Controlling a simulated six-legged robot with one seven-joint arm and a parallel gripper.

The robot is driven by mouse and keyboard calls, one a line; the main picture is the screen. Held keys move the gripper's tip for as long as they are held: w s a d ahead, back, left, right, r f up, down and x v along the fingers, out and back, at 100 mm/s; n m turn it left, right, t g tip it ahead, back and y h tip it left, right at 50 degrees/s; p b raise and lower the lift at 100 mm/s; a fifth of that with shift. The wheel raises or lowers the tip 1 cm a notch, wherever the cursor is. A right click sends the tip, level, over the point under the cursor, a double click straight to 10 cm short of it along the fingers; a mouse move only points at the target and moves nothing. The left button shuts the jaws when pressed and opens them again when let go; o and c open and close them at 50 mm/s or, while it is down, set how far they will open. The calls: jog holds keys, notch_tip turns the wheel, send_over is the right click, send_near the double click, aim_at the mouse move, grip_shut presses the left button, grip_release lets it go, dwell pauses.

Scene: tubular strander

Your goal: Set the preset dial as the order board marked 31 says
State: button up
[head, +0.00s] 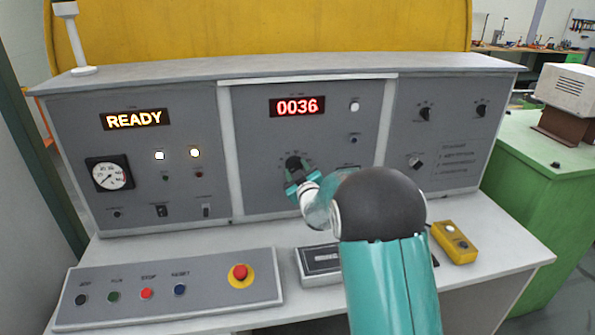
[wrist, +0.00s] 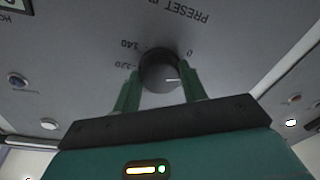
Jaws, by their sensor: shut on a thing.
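The preset dial (head: 294,162) is a black round knob on the middle panel of the grey console, below a red display (head: 297,106) reading 0036. In the wrist view, which is upside down, the dial (wrist: 160,68) has a white pointer line toward the right, roughly on the side of the 0 mark. No order board marked 31 can be made out.
A READY display (head: 135,119) and a gauge (head: 109,174) are on the left panel. A button box (head: 178,289) with a red emergency button (head: 239,272) lies on the desk. A yellow box (head: 454,243) lies at the right. A green cabinet (head: 530,170) stands beyond.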

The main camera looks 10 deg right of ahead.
jog(key=m, duration=0.6)
jog(key=shift+m+t+h, duration=0.3)
jog(key=shift+m, duration=0.1)
jog(key=m+h, duration=0.1)
jog(key=m, duration=0.5)
jog(key=shift+a+m, duration=0.15)
jog(key=shift+m, duration=0.15)
jog(key=o, duration=1)
jog(key=shift+f, duration=0.1)
jog(key=s, duration=0.9)
jog(key=s+f, duration=0.1)
jog(key=s, duration=0.3)
jog(key=shift+s+f, duration=0.1)
jog(key=shift+s, duration=0.25)
